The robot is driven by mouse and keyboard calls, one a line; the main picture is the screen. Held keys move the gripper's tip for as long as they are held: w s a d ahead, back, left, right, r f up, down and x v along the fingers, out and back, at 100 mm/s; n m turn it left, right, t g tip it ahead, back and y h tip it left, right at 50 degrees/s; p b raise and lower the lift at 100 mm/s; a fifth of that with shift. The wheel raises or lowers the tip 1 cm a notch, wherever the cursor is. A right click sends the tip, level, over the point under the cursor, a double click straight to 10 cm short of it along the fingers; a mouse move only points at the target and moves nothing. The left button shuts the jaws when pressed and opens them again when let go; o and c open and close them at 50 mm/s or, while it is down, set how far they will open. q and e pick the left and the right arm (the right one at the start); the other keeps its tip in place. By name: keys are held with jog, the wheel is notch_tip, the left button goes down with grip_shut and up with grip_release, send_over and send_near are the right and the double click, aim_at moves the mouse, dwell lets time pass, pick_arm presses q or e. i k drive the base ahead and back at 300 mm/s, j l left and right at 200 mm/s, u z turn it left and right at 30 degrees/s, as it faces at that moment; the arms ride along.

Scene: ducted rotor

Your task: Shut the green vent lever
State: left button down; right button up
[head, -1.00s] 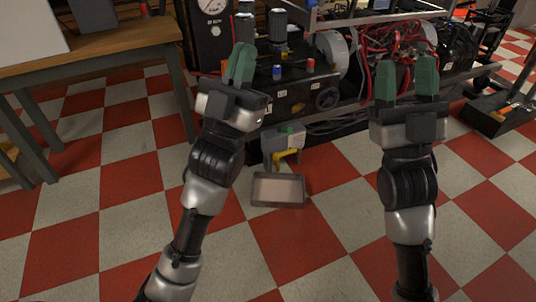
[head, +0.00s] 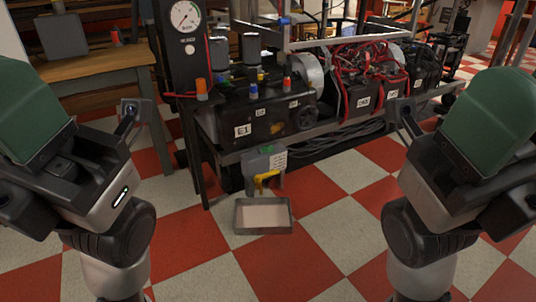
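A small grey box unit (head: 262,165) stands low in front of the machine frame, with a yellow tap-like part (head: 265,180) on its front. A small green part (head: 278,160) shows on its upper right; it is too small to tell whether it is the vent lever or how it is set. My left gripper (head: 30,110) is raised close to the camera at the left edge. My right gripper (head: 490,118) is raised at the right edge.
A shallow grey tray (head: 263,229) lies on the checkered floor before the unit. A black post with a dial gauge (head: 186,17) stands left of the machine (head: 250,120). A wooden table (head: 90,68) is at back left.

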aim_at(262, 150)
jog(key=i+j+u, duration=0.15)
jog(key=i, duration=0.35)
jog(key=i+u, duration=0.2)
jog(key=i, duration=0.25)
jog(key=j, duration=0.05)
